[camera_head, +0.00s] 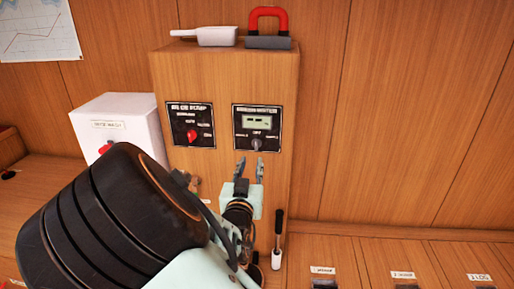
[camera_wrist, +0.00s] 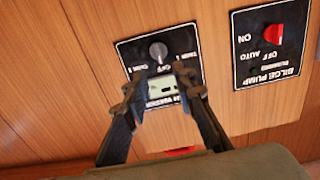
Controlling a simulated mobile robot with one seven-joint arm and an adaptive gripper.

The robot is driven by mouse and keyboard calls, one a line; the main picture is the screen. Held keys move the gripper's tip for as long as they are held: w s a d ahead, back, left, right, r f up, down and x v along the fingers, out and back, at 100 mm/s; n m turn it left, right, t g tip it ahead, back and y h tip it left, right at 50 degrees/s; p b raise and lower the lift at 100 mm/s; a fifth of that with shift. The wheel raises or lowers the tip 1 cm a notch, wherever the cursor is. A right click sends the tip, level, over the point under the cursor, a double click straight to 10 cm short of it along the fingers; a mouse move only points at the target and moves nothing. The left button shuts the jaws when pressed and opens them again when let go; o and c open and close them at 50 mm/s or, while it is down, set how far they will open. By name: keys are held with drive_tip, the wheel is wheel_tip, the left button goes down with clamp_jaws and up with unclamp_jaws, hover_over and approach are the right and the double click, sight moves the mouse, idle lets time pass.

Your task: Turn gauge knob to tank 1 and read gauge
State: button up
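The gauge panel (camera_head: 240,130) is a black plate on the right of the wooden cabinet front, with a pale display (camera_head: 257,121) and a grey gauge knob (camera_head: 257,144) below it. In the wrist view the panel is upside down, with the knob (camera_wrist: 158,51) above the display (camera_wrist: 162,88). The display's reading and the small tank labels are too small to read. The knob's exact setting cannot be told. My gripper (camera_head: 250,168) is open and empty just below the panel. In the wrist view its fingertips (camera_wrist: 160,85) flank the display, apart from the knob.
A bilge pump panel (camera_head: 178,118) with a red knob (camera_head: 192,135) is left of the gauge. A white box (camera_head: 120,120) stands at left. A white scoop (camera_head: 216,36) and a red-handled object (camera_head: 268,20) sit on top. A black-handled lever (camera_head: 278,230) is at lower right.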

sight(256, 146)
drive_tip(key=w, duration=1)
drive_tip(key=shift+d, duration=0.25)
drive_tip(key=shift+s, duration=0.1)
clamp_jaws()
